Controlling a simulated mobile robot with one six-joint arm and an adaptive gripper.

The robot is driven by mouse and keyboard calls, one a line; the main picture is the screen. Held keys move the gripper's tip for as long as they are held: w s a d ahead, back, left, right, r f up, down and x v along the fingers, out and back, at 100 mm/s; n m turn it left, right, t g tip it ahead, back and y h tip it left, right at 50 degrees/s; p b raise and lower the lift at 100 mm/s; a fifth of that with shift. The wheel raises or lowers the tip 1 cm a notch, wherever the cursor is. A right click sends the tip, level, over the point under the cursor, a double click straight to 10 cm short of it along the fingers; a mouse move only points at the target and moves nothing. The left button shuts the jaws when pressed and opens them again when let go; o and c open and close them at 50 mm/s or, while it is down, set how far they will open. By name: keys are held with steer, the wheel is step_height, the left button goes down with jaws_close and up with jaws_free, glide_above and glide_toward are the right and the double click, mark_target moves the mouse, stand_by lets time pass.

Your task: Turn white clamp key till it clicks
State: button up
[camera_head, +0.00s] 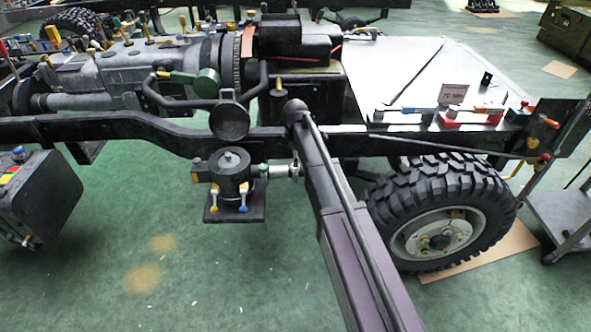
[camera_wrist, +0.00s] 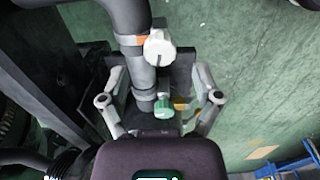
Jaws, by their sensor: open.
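The white clamp key (camera_wrist: 159,48) is a rounded white knob with a dark slot, on an orange band around a grey pipe (camera_wrist: 143,78) in the wrist view. My gripper (camera_wrist: 158,72) is open, with one pale finger on each side of the pipe. The white key lies ahead, between the fingers' lines and apart from both. A green key (camera_wrist: 163,108) sits lower on the same pipe, nearer my palm. In the head view my arm hides much of this area, and I cannot clearly make out the white key there.
A black canister (camera_head: 230,175) on a plate with yellow and blue keys hangs under the dark frame rail (camera_head: 100,128). A large tyre (camera_head: 437,205) stands right of my arm. A battery box (camera_head: 40,195) hangs at left. Green floor is open in front.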

mark_target(295, 169)
steer(key=shift+f+b, duration=1.4)
steer(key=shift+f, duration=0.35)
jaws_close()
